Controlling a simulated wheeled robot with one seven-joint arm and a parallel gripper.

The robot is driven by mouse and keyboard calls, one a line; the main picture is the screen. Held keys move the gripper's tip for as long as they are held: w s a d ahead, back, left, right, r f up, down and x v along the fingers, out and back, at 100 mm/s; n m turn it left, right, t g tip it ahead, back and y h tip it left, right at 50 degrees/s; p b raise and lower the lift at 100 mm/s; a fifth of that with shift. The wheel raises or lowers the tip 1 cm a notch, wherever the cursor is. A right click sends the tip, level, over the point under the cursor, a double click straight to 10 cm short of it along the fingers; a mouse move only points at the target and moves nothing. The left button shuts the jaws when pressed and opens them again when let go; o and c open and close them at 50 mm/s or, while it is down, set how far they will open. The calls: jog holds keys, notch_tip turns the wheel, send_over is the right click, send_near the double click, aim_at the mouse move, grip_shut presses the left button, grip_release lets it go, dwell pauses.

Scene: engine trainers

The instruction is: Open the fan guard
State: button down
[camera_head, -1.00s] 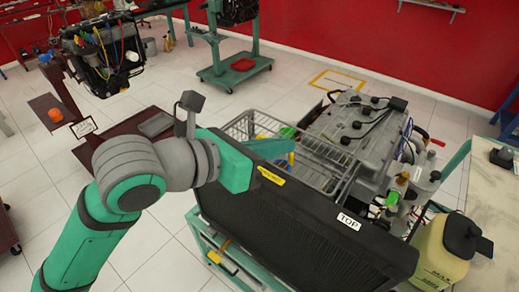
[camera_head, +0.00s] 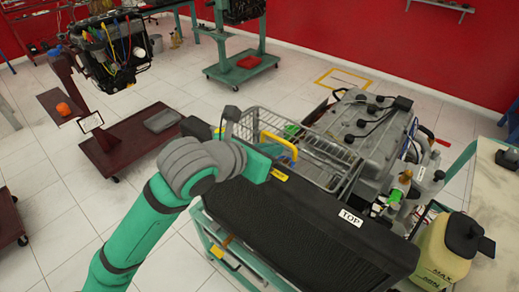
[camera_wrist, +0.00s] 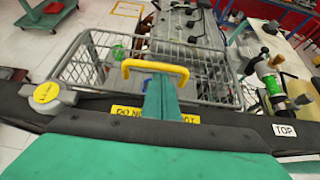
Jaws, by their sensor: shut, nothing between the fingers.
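The fan guard (camera_head: 320,160) is a grey wire cage between the black radiator and the engine; it also shows in the wrist view (camera_wrist: 90,68). Its yellow handle (camera_wrist: 155,68) arches up at the near side and shows in the head view (camera_head: 279,138). My gripper (camera_wrist: 161,92) is shut and empty, its teal fingers reaching over the radiator's top edge. In the wrist view the fingertips are just below the handle's bar, between its legs. Whether they touch the handle or the cage I cannot tell. In the head view my wrist partly hides the radiator's left end.
The black radiator (camera_head: 310,228), labelled TOP, stands in front of the guard. The grey engine (camera_head: 365,130) is behind it. A yellowish coolant bottle (camera_head: 443,258) is at the right. A dark red stand (camera_head: 115,155) is at the left, with open floor around it.

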jog(key=shift+w+d+f, duration=0.2)
jog(key=shift+w+d, duration=0.05)
